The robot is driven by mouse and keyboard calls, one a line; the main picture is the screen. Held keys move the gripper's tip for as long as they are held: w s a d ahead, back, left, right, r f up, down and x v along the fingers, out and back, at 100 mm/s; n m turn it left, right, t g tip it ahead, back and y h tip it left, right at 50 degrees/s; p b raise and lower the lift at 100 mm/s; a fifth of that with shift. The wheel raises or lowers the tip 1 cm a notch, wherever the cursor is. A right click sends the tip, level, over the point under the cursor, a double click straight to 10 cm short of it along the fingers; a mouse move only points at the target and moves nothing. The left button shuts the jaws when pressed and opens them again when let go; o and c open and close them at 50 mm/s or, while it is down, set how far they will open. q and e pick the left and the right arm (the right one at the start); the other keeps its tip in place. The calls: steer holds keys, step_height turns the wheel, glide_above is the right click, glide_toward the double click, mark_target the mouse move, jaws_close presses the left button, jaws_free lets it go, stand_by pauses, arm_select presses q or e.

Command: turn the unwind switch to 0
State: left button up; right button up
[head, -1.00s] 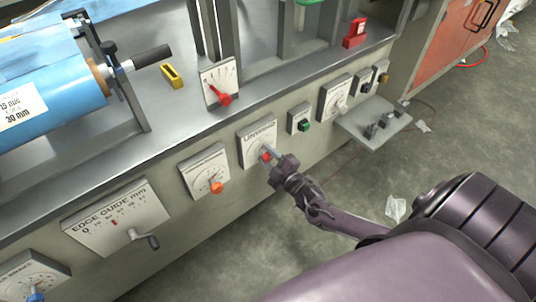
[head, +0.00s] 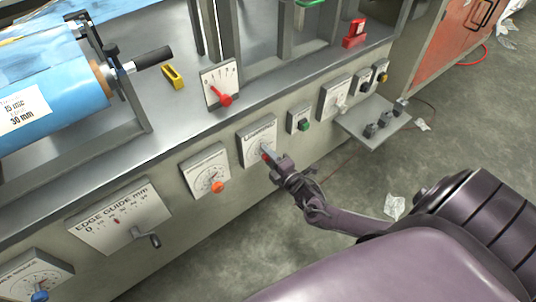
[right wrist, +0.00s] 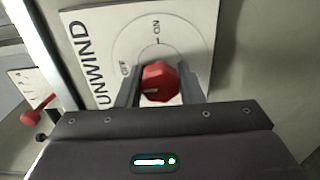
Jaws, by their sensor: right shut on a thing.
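The unwind switch is a red knob (right wrist: 160,83) on a white plate (right wrist: 85,20) lettered UNWIND, with a dial circle and marks that read like OFF and ON. In the head view the same plate (head: 258,134) is on the machine's front, and the knob is mostly hidden by my gripper. My right gripper (right wrist: 160,90) is shut on the red knob, one finger on each side. It also shows in the head view (head: 268,156), reaching in from the lower right. Which mark the knob points to is unclear. My left gripper is not in view.
Left of the unwind plate are an orange-knob dial (head: 207,170) and the edge guide plate (head: 118,219) with a crank. To its right are a green button box (head: 300,119), another switch plate (head: 335,96) and a small protruding shelf (head: 360,125). The floor in front is mostly clear.

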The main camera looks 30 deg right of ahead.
stand_by(0.3)
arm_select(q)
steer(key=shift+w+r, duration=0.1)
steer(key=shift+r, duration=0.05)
arm_select(e)
steer(key=o, duration=1)
steer(key=shift+c, duration=0.2)
steer(key=shift+s, duration=0.1)
steer(key=shift+s, duration=0.35)
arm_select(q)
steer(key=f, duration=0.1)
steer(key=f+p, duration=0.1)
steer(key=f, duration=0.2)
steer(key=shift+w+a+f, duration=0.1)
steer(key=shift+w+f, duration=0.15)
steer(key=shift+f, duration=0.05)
arm_select(e)
steer(key=s, duration=0.7)
steer(key=shift+d, duration=0.3)
